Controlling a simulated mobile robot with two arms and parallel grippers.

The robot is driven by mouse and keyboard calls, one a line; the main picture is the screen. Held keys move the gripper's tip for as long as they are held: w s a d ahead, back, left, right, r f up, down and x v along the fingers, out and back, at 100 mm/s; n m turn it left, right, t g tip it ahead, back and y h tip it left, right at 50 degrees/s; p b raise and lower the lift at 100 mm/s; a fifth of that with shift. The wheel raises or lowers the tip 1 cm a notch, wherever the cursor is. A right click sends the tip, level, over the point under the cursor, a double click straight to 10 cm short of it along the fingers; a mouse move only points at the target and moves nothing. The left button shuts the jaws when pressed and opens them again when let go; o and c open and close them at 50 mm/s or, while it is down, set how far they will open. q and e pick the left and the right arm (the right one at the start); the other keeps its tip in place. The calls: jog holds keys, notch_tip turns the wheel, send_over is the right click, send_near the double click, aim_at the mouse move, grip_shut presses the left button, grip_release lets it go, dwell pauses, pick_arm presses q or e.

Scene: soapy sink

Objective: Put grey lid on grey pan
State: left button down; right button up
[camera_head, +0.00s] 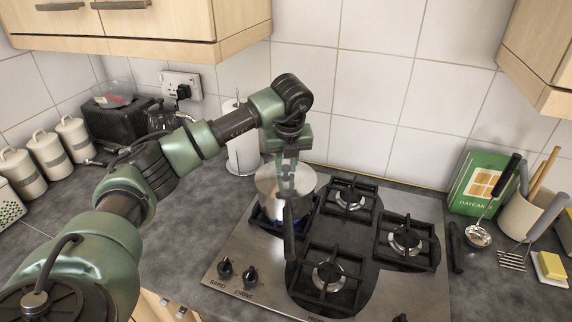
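The grey pan (268,203) stands on the back left burner of the hob, its dark handle (289,238) pointing towards me. My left gripper (287,188) comes down from above, with its fingertips at the top of the pan. The fingers overlap the pan's round top, and I cannot tell whether they are open or shut, or touching anything. I cannot make out the grey lid as a separate thing; whether the round grey-brown top is a lid or the pan's inside is unclear. My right gripper is not in view.
The hob (245,258) has other burners free. A paper towel roll (243,150) stands behind the pan. Canisters (48,155) and a toaster (118,122) stand at left.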

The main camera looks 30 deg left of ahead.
pick_arm(q)
jog(key=c, duration=0.6)
grip_release()
jog(key=shift+c, duration=0.2)
jog(key=shift+r, duration=0.1)
jog(key=shift+r+p, duration=2.1)
jog(key=shift+r, duration=1.35)
jog(key=shift+f, duration=0.1)
